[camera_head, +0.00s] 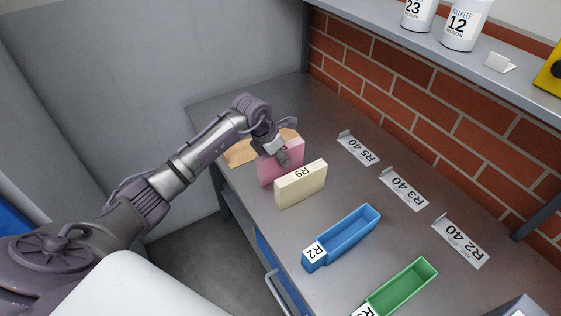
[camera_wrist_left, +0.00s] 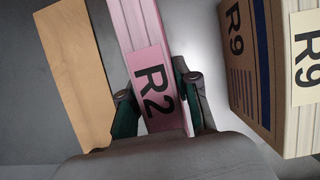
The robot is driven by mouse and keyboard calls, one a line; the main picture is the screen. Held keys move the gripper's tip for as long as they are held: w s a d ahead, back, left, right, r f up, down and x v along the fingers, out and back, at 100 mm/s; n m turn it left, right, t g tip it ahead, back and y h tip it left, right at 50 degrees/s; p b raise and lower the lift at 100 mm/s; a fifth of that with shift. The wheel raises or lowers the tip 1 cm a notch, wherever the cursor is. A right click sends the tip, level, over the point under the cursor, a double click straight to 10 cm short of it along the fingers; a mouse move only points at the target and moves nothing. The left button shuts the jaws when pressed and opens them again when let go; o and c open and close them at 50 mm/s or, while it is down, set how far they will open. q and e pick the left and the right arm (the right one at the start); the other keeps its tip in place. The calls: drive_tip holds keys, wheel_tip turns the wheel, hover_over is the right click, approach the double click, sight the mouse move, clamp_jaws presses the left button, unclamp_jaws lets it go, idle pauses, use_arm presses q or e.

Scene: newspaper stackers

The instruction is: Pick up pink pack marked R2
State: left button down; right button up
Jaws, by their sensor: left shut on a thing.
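The pink pack marked R2 (camera_head: 270,170) stands on the metal table, next to a cream pack marked R9 (camera_head: 302,187). In the left wrist view the pink pack (camera_wrist_left: 136,30) shows its R2 label between my fingers. My left gripper (camera_head: 284,156) is at the top of the pink pack; in the wrist view its two dark green fingers (camera_wrist_left: 157,112) are on both sides of the pack, shut on it. The R9 pack (camera_wrist_left: 258,60) stands to the right, apart from the fingers. Whether the pink pack touches the table cannot be told. My right gripper is not in view.
A blue tray marked R2 (camera_head: 345,238) and a green tray (camera_head: 405,288) stand nearer. Paper signs R5 40 (camera_head: 358,149), R3 40 (camera_head: 404,189) and R2 40 (camera_head: 460,243) lie along the brick wall.

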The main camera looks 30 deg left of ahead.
use_arm(q)
drive_tip(key=shift+r, duration=0.1)
drive_tip(key=shift+r, duration=0.2)
drive_tip(key=shift+w+r, duration=0.15)
drive_tip(key=shift+r, duration=0.15)
wheel_tip(320, 180, up, 9)
drive_tip(key=shift+f+b, duration=0.1)
drive_tip(key=shift+b, duration=0.5)
drive_tip(key=shift+r, duration=0.35)
